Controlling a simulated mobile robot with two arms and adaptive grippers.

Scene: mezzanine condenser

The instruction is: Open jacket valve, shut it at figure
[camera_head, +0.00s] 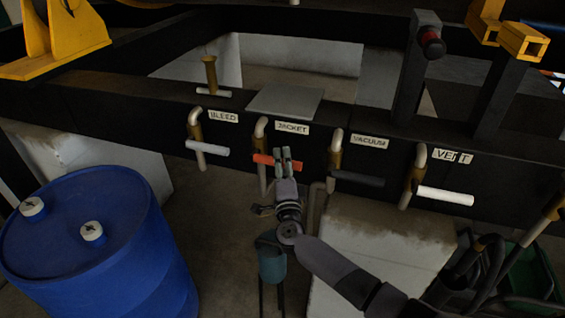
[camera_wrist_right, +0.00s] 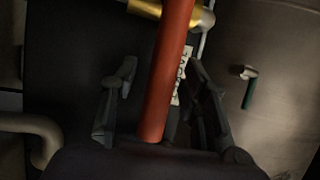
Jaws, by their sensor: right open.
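The jacket valve is on the black beam below its JACKET label (camera_head: 292,128), with a pale bent pipe. Its orange-red lever (camera_head: 262,159) lies roughly level across the pipe in the head view. The fingers stand apart from the lever on both sides. No readable figure shows. My left gripper is not in view.
The bleed lever (camera_head: 207,148) is white, the vacuum lever (camera_head: 358,178) black and the vent lever (camera_head: 445,195) white. A tilted grey plate (camera_head: 285,101) sits on the beam. A blue drum (camera_head: 110,250) stands at left. A pale block (camera_head: 385,235) is below the beam.

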